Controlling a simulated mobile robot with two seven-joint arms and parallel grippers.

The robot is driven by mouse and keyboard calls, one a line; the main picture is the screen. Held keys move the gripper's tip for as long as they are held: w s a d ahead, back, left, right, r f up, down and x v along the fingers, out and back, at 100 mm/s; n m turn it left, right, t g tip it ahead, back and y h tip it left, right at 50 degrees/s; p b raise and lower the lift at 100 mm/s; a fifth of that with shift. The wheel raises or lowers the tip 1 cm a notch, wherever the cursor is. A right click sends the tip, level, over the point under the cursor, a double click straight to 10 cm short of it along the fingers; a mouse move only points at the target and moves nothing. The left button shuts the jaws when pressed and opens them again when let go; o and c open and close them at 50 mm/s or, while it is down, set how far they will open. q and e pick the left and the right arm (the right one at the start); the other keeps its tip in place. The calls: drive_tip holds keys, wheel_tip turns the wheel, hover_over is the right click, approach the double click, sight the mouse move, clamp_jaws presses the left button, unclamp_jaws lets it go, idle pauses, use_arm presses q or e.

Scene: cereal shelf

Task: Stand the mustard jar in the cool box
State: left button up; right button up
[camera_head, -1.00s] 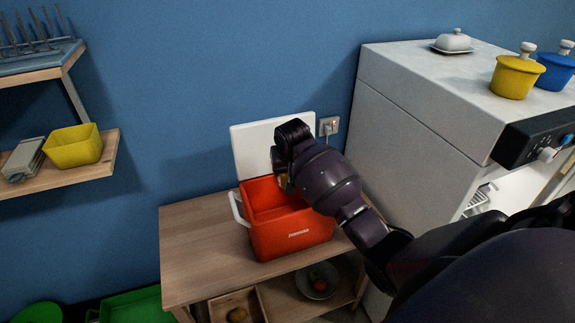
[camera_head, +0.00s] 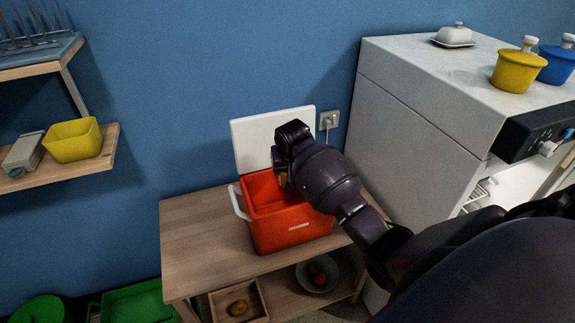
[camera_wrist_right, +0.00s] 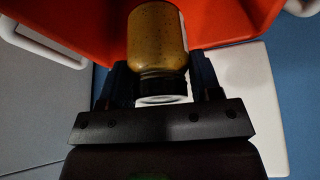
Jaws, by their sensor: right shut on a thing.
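The mustard jar (camera_wrist_right: 157,40) shows in the right wrist view, a yellow-brown jar with a dark and pale cap. My right gripper (camera_wrist_right: 160,88) is shut on it at the cap end, one finger on each side. In the head view only a sliver of the jar (camera_head: 283,180) shows beside my right gripper (camera_head: 281,170). The cool box (camera_head: 292,229) is red with a white handle, and its white lid (camera_head: 262,137) stands open behind. The gripper is over the box's opening. Whether the jar touches the box floor is hidden. My left gripper is out of view.
The box stands on a wooden table (camera_head: 190,245) with bare room to its left. A bowl of fruit (camera_head: 317,273) and a wooden tray (camera_head: 262,300) are on the lower shelf. A white cabinet (camera_head: 405,110) rises at the right. A yellow bin (camera_head: 73,142) sits on a wall shelf.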

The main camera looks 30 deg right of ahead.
drive_tip(key=shift+f, duration=0.15)
drive_tip(key=shift+f, duration=0.85)
drive_tip(key=shift+f, duration=0.1)
drive_tip(key=shift+f, duration=0.9)
drive_tip(key=shift+f, duration=0.2)
drive_tip(key=shift+f+b, duration=0.35)
drive_tip(key=shift+f, duration=0.45)
drive_tip(key=shift+f, duration=0.15)
drive_tip(key=shift+f, duration=0.85)
